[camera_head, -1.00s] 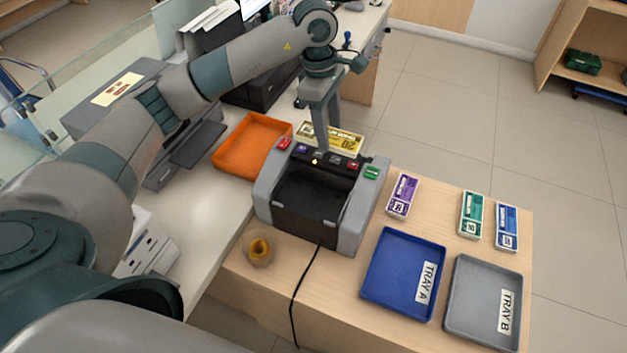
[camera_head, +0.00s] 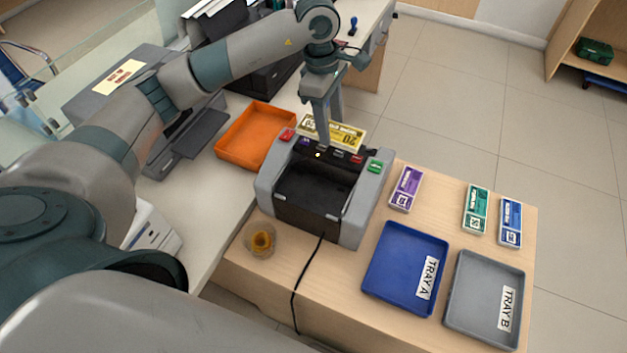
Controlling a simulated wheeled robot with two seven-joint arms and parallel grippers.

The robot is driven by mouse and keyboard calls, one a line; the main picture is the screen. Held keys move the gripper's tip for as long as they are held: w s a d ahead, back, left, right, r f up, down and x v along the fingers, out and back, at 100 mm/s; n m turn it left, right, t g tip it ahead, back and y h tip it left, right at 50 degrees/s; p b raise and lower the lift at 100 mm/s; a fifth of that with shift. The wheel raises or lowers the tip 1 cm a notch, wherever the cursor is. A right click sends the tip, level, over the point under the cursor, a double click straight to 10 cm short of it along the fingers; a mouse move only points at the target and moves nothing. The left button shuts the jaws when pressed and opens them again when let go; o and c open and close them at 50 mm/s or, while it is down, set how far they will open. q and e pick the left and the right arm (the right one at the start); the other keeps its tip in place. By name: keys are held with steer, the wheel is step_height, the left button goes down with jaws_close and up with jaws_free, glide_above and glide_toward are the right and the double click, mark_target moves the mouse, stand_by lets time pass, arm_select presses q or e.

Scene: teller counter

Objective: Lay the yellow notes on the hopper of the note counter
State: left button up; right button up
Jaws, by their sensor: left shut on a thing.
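The yellow notes (camera_head: 346,136) are a flat bundle marked 20, at the far side of the note counter (camera_head: 267,190). My left gripper (camera_head: 325,142) points down and is shut on the yellow notes, with its fingers across the bundle's left part. The notes are just behind and above the counter's dark button panel; whether they touch the machine I cannot tell. The counter is grey and black, with an open dark front pocket and coloured buttons. My right gripper does not show.
An orange tray (camera_head: 222,154) lies left of the counter. Purple notes (camera_head: 406,188), green notes (camera_head: 476,209) and blue notes (camera_head: 511,222) lie to the right. Blue Tray A (camera_head: 395,268) and grey Tray B (camera_head: 475,300) are empty in front. A small amber item (camera_head: 261,240) and a black cable (camera_head: 308,270) lie near the counter.

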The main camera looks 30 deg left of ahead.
arm_select(q)
steer(key=p, duration=0.5)
glide_above(315, 192)
steer(key=f, duration=0.5)
steer(key=shift+a+f, duration=0.25)
steer(key=shift+f, duration=0.15)
steer(key=shift+f, duration=0.25)
step_height(315, 192, down, 3)
steer(key=shift+s+r+p, duration=0.1)
steer(key=shift+p, duration=0.95)
steer(key=shift+f, duration=0.3)
steer(key=shift+f+b, duration=0.25)
steer(key=shift+b, duration=0.05)
